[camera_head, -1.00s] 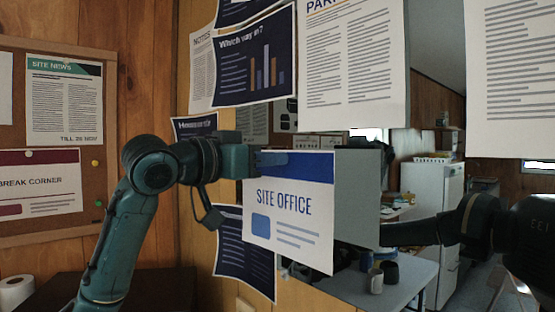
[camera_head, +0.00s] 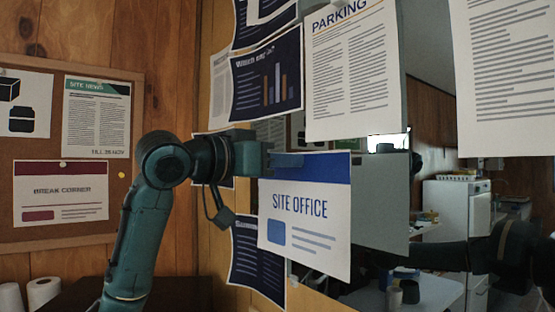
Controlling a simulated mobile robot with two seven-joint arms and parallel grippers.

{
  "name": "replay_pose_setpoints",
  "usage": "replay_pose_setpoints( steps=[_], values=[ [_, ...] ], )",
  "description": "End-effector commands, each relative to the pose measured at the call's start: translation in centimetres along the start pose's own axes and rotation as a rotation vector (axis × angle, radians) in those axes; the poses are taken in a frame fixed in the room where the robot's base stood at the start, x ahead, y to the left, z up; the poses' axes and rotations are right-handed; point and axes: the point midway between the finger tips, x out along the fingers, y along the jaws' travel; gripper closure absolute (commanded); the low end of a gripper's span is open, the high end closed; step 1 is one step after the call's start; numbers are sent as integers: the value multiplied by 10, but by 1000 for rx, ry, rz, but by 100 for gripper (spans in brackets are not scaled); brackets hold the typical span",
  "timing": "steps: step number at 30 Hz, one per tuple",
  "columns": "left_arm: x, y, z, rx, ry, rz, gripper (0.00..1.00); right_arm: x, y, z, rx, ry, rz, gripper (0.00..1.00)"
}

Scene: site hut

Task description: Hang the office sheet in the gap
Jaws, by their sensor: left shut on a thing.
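The office sheet (camera_head: 305,225), white with a dark blue band and "SITE OFFICE", hangs from my left gripper (camera_head: 287,161). The gripper is shut on its top edge, toward the left corner. The sheet is slightly tilted, just below the "PARKING" sheet (camera_head: 350,75), and overlaps the lower navy sheet (camera_head: 250,262) in the view. The area under the "PARKING" sheet has no other sheet on it; part is hidden by the office sheet. A plain grey shape (camera_head: 382,205) behind it looks like its reflection. My right gripper is not in view.
A navy chart sheet (camera_head: 265,75) hangs at upper left, a text sheet (camera_head: 500,80) at upper right. The surface behind seems mirrored, showing a fridge (camera_head: 457,210), a table and a dark arm that looks reflected. A cork board (camera_head: 120,190) stands left, paper rolls (camera_head: 42,292) below.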

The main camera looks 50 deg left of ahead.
Motion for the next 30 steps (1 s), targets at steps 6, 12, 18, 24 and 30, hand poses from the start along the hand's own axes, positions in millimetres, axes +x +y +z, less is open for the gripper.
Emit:
replay_pose_setpoints(
  steps=[6,12,18,24,30],
  values=[
    [23,0,-2,-2,-1,2,100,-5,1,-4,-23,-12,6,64],
    [43,1,-2,0,-1,1,100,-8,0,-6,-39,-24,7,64],
    [62,1,-2,-1,-1,2,100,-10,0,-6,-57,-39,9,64],
    [65,0,0,1,0,0,100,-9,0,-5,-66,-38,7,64],
    [65,0,0,1,0,0,100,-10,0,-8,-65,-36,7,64]
  ],
)
